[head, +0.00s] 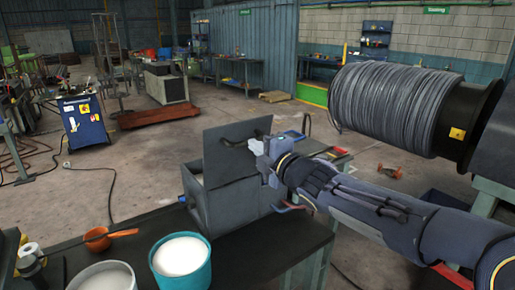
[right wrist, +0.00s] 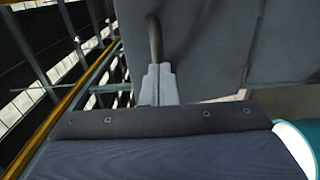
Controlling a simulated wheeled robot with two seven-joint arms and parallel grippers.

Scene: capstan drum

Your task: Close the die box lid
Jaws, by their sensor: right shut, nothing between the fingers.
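The die box (head: 242,207) is a grey metal box on the dark bench. Its lid (head: 228,166) stands up, so the box is open. A dark curved handle (head: 233,143) is on the lid's face. My right gripper (head: 259,146) is shut and empty at the lid's right edge, close to the handle. In the right wrist view the shut fingertips (right wrist: 158,72) are at the lower end of the dark handle (right wrist: 154,38), in front of the grey lid (right wrist: 205,50). I cannot tell whether they touch. My left gripper is not in view.
A teal tub of white material (head: 181,258) and a second white-filled tub (head: 103,276) stand on the bench in front of the box. An orange cup (head: 97,240) is at left. A large cable drum (head: 400,105) stands at right, above my right arm.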

